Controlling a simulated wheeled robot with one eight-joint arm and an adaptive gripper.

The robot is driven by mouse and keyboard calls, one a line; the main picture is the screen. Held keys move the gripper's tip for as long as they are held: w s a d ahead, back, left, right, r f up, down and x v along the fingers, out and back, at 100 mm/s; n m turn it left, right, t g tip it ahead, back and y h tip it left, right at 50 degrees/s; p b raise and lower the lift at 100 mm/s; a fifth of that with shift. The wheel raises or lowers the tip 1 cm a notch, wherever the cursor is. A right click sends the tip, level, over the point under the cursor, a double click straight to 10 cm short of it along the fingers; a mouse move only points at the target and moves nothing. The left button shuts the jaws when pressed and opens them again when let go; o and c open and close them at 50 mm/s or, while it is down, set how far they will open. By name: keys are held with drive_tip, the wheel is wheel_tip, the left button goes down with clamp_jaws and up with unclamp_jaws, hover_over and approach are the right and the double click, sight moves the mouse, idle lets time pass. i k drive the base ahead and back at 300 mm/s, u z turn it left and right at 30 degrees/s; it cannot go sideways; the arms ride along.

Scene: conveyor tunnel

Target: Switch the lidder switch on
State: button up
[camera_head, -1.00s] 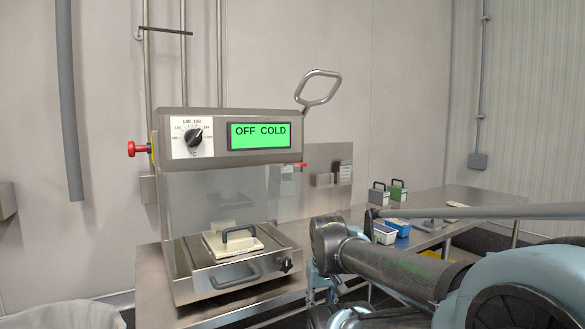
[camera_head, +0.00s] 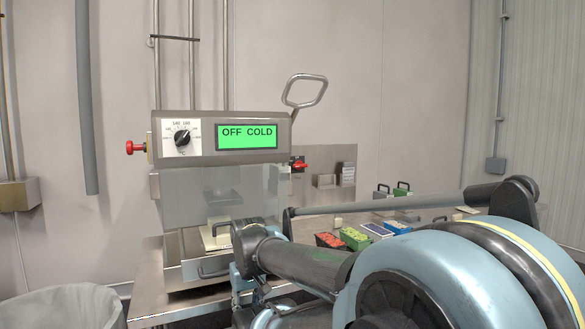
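The lidder (camera_head: 200,124) is a steel machine on a steel table, left of centre. Its green display (camera_head: 247,136) reads OFF COLD. A black dial (camera_head: 182,138) sits left of the display. A red knob (camera_head: 134,147) sticks out on the left side. A red switch handle (camera_head: 300,166) on a dark mount shows at the right side, below the head. A looped lever (camera_head: 308,91) rises at the upper right. My arm covers the lower right part of the lidder. I cannot make out my gripper's fingers.
Trays with red, green and blue contents (camera_head: 354,238) lie on the long steel table behind my arm. A bin with a pale liner (camera_head: 70,306) stands at lower left.

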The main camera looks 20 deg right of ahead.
sight(299, 165)
drive_tip(key=k, duration=1.4)
drive_tip(key=z, duration=0.55)
drive_tip(key=i, duration=1)
